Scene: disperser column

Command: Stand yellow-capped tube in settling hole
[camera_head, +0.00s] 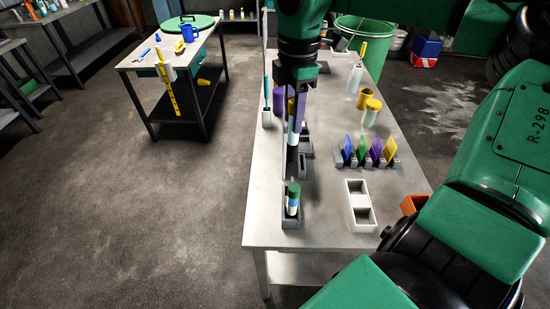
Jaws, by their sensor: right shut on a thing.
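My right gripper (296,104) points down over the bench and is shut on a slim tube (292,125). A dull yellow part, likely its cap, shows between the fingers, with a white and pale blue body below. The tube is upright above a dark block (291,160); I cannot tell whether its lower end is in a hole there. The fingers hide part of the tube. A green-capped tube (293,198) stands in a dark holder (291,221) nearer the front edge. My left gripper is not in view.
On the bench (265,215), a white two-compartment tray (360,205) and a rack of coloured cards (370,152) stand to the right. A purple container (279,97) stands beside the gripper. The bench's left front is clear.

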